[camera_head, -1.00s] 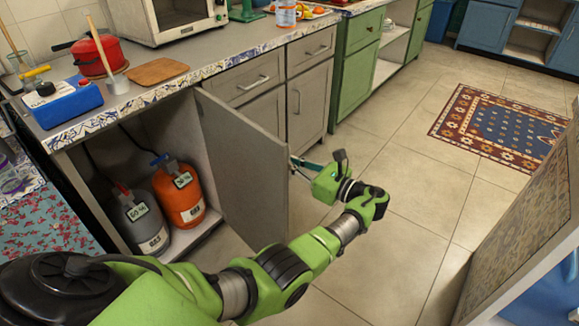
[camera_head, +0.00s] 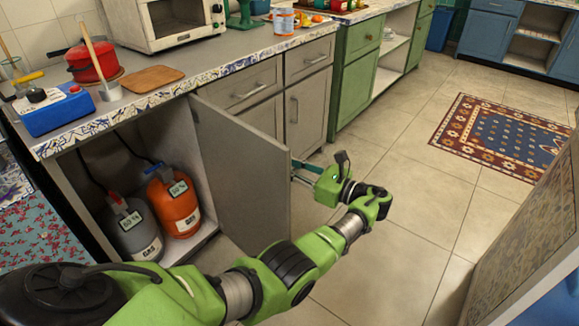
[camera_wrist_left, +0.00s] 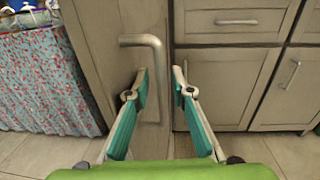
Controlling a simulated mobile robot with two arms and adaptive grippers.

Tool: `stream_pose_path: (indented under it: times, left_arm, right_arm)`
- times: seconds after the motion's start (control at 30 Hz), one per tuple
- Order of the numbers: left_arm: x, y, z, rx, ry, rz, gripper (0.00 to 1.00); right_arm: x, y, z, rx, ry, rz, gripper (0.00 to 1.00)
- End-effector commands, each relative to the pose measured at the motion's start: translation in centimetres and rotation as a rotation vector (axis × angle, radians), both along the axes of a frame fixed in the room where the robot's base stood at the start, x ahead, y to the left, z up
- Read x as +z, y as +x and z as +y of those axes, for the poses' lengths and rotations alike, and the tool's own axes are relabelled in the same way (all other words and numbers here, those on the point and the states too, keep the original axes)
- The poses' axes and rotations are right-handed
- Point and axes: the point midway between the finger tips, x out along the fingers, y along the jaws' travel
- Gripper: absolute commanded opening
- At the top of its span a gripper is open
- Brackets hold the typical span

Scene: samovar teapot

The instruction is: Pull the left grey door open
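The left grey door (camera_head: 240,175) stands wide open, swung out from the counter. Its outer face, with a metal bar handle (camera_wrist_left: 160,70), shows in the left wrist view. My left gripper (camera_head: 299,172) is on the outer side of the door near its free edge. In the left wrist view, the fingers of my left gripper (camera_wrist_left: 161,73) are apart, with the handle's upright bar showing between their tips. I cannot tell whether they touch it. In the head view the handle is hidden behind the door. My right gripper is not in view.
Inside the open cabinet stand an orange gas bottle (camera_head: 174,205) and a grey gas bottle (camera_head: 135,232). A closed grey door (camera_head: 306,110) is to the right, under grey drawers (camera_head: 240,88). Tiled floor (camera_head: 400,235) is clear to the right, with a patterned rug (camera_head: 505,135).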

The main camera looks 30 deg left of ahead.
Motion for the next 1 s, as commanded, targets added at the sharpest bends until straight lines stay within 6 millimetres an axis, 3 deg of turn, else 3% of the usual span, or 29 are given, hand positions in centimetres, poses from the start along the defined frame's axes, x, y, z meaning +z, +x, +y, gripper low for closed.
stream_pose_path:
  times: [0.37,0.7,1.0]
  left_arm:
    - [0.0,0.1,-0.6,-0.004,-0.002,-0.001,0.24]
    - [0.0,0.1,-5.7,-0.002,-0.002,0.0,0.24]
    - [0.0,0.0,-7.5,-0.001,0.0,-0.001,0.24]
  right_arm:
    - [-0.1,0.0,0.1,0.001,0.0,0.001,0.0]
    - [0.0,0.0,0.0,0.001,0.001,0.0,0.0]
    - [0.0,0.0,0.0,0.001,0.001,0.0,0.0]
